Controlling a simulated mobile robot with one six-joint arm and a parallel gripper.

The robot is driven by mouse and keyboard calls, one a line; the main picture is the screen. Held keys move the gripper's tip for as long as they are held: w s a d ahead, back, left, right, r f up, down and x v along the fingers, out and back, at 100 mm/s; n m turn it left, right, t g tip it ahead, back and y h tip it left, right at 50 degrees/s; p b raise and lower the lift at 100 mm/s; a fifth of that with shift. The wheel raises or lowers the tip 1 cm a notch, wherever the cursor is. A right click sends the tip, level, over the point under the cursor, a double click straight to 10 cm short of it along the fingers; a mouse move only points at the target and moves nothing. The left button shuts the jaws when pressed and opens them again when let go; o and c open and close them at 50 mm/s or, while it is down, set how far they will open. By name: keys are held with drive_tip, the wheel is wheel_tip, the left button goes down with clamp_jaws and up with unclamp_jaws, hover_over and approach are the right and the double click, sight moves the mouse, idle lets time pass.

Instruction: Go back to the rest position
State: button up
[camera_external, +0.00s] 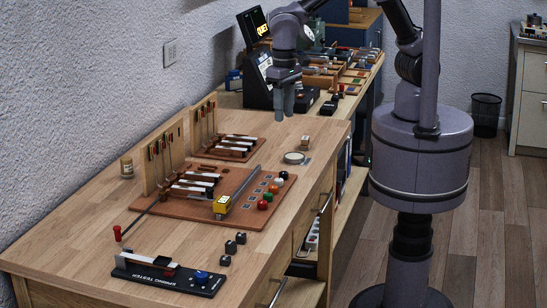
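My gripper (285,102) points straight down above the far right part of the wooden workbench (130,215). Its two fingers look close together, and nothing shows between them. At this size I cannot tell whether they are open or shut. It is apart from everything on the bench. My arm reaches in from the upper right.
A screen device (262,75) is behind my gripper.

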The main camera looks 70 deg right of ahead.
drive_tip(key=s+d+r+t+y+b, duration=0.1)
drive_tip(key=s+d+r, duration=0.15)
drive_tip(key=d, duration=0.45)
drive_tip(key=s+d+r+t+y+b, duration=0.1)
drive_tip(key=d+r, duration=0.2)
drive_tip(key=d, duration=0.4)
drive_tip(key=s+d+r+t+b, duration=0.1)
drive_tip(key=s+d+r, duration=0.15)
drive_tip(key=d, duration=0.45)
drive_tip(key=s+d+f+t+b, duration=0.1)
drive_tip(key=s+d+t, duration=0.1)
drive_tip(key=s+d, duration=0.3)
drive_tip(key=shift+s+m+t, duration=0.3)
drive_tip(key=shift+s+t, duration=0.1)
